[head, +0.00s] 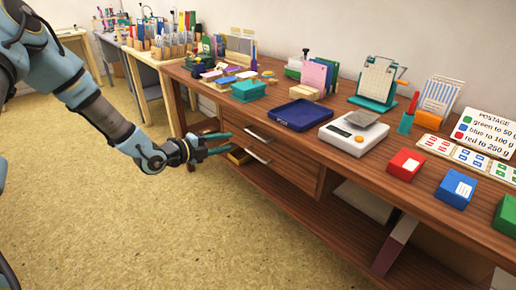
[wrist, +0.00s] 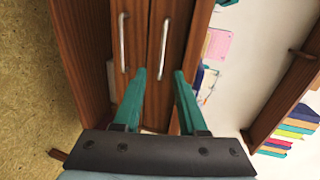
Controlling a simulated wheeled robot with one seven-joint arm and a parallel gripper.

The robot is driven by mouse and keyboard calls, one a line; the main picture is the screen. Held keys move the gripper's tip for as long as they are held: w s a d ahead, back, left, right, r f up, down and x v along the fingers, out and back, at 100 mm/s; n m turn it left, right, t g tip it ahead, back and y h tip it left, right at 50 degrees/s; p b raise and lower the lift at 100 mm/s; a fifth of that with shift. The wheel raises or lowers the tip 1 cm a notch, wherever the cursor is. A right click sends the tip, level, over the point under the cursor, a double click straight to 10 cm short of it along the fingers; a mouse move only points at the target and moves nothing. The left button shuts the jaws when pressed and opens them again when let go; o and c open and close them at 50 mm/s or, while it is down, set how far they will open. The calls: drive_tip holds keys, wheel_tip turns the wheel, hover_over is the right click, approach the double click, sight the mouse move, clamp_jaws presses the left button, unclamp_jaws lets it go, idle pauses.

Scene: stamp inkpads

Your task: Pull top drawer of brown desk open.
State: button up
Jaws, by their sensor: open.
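The brown desk (head: 345,165) runs along the wall at the right of the head view. Its top drawer (head: 290,150) has a silver bar handle (head: 258,135) and looks closed. A lower drawer (head: 285,168) with a similar handle sits below it. My gripper (head: 222,143) has green fingers, open and empty, just left of the drawer fronts. In the wrist view, turned sideways, the top drawer's handle (wrist: 163,48) is the right one of two. It lies ahead of my fingertips (wrist: 158,85), in line with the gap between them, apparently not touched.
The desktop holds a blue tray (head: 299,115), a white scale (head: 353,133), a teal box (head: 248,90) and red and blue inkpads (head: 405,164). A lower shelf (head: 335,222) runs beneath the drawers. The floor (head: 150,230) in front is clear.

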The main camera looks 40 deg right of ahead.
sight(255, 136)
drive_tip(key=x, duration=0.7)
drive_tip(key=p+x, duration=0.1)
drive_tip(key=x, duration=0.3)
drive_tip(key=shift+s+d+r, duration=0.15)
drive_tip(key=shift+s, duration=0.15)
drive_tip(key=shift+c, duration=0.2)
clamp_jaws()
idle(0.8)
